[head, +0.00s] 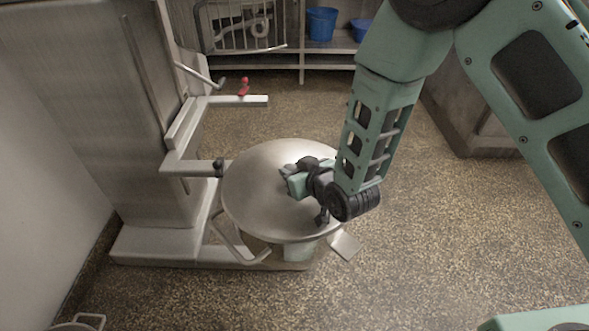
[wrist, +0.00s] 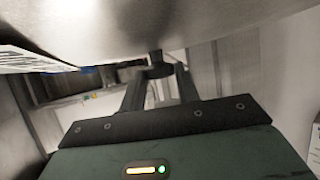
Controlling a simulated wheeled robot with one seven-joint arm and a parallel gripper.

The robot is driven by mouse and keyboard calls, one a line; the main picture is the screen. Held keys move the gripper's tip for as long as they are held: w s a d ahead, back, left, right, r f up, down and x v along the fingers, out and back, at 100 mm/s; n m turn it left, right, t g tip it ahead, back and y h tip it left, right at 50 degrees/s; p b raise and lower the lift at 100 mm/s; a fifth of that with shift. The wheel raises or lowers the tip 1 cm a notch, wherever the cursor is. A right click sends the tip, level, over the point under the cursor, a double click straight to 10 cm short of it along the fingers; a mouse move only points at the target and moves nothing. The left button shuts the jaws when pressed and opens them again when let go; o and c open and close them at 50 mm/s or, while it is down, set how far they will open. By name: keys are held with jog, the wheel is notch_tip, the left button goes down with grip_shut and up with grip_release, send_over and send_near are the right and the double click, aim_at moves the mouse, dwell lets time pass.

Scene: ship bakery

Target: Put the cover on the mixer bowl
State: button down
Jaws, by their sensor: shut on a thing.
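The cover is a wide round steel disc (head: 258,205), seen from above in front of the mixer (head: 170,150). My gripper (head: 297,177) is over the middle of the disc. In the wrist view my gripper's two dark fingers (wrist: 157,72) are shut on a small dark knob (wrist: 155,57) on the cover; the cover's shiny underside or top fills the upper part (wrist: 170,25). The mixer bowl is hidden under the disc. I cannot tell whether the cover touches the bowl. Bent steel handles or frame parts (head: 235,243) show below the disc's left edge.
The mixer's fork arms (head: 190,167) reach towards the disc's left edge, with a red-knobbed lever (head: 244,87) above. A steel shelf (head: 285,55) with a blue bucket (head: 321,23) stands at the back. A steel cabinet (head: 470,110) stands to the right. Speckled floor is free around the right front.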

jog(key=shift+f+b, duration=0.3)
jog(key=shift+f, duration=0.05)
jog(key=c, duration=0.9)
grip_release()
jog(key=shift+c, duration=0.2)
jog(key=p+v, duration=0.1)
jog(key=v, duration=1.1)
jog(key=shift+r+p, duration=0.2)
jog(key=shift+p, duration=0.15)
jog(key=p, duration=0.3)
jog(key=shift+s+r, duration=0.1)
jog(key=shift+r, duration=0.15)
jog(key=p+v, duration=0.1)
jog(key=p, duration=0.1)
jog(key=p+v, duration=0.2)
jog(key=p, duration=0.1)
jog(key=p+v, duration=0.2)
jog(key=p, duration=0.1)
jog(key=shift+s+f, duration=0.1)
jog(key=shift+f, duration=0.25)
